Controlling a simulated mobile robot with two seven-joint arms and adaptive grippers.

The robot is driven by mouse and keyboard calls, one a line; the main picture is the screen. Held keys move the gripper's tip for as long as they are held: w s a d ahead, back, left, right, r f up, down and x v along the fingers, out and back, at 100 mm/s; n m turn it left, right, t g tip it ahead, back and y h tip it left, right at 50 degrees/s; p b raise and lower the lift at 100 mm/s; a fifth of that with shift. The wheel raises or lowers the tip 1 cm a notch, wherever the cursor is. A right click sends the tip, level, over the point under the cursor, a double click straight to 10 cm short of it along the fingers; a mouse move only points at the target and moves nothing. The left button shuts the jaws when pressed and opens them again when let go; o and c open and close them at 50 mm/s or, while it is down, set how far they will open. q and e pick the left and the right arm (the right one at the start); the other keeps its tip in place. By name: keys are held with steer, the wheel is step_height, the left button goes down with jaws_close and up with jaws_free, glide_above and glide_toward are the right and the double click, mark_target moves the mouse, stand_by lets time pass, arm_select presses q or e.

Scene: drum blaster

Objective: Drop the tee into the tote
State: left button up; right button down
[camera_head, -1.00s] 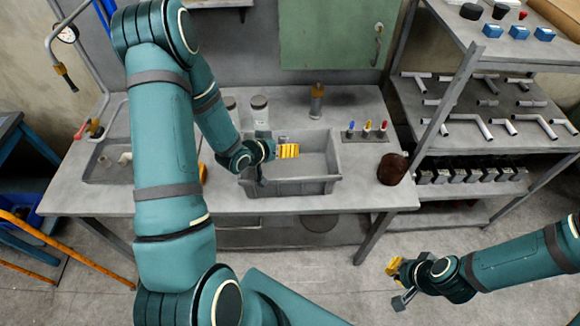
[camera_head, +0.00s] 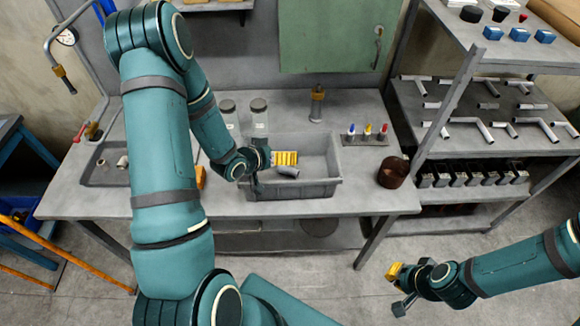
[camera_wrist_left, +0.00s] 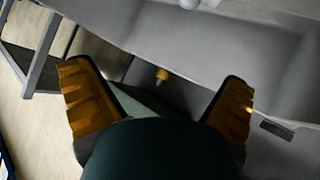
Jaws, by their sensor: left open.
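The tote (camera_head: 325,187) is a grey open bin on the workbench. A grey tube-like piece, apparently the tee (camera_head: 288,172), shows inside it below a yellow finger pad; its full shape is not clear. My left gripper (camera_head: 271,173) is over the left part of the tote with its fingers spread and nothing between them. In the left wrist view its two yellow-padded fingers (camera_wrist_left: 158,100) stand wide apart. A pale rounded piece, perhaps the tee (camera_wrist_left: 203,3), is cut by the top edge there. My right gripper (camera_head: 399,285) is out over the floor, fingers apart and empty.
Two jars (camera_head: 259,112) stand behind the tote. A rack of coloured-tip items (camera_head: 366,135) and a dark brown container (camera_head: 393,172) are right of it. A sink (camera_head: 100,172) with pale fittings is at left. A shelf of pipes (camera_head: 480,130) stands at right.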

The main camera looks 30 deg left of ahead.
arm_select(q)
steer(key=v, duration=1)
steer(key=shift+s+r, duration=0.15)
steer(key=shift+s, duration=0.05)
steer(key=shift+a, duration=0.1)
arm_select(e)
steer(key=shift+s, duration=0.15)
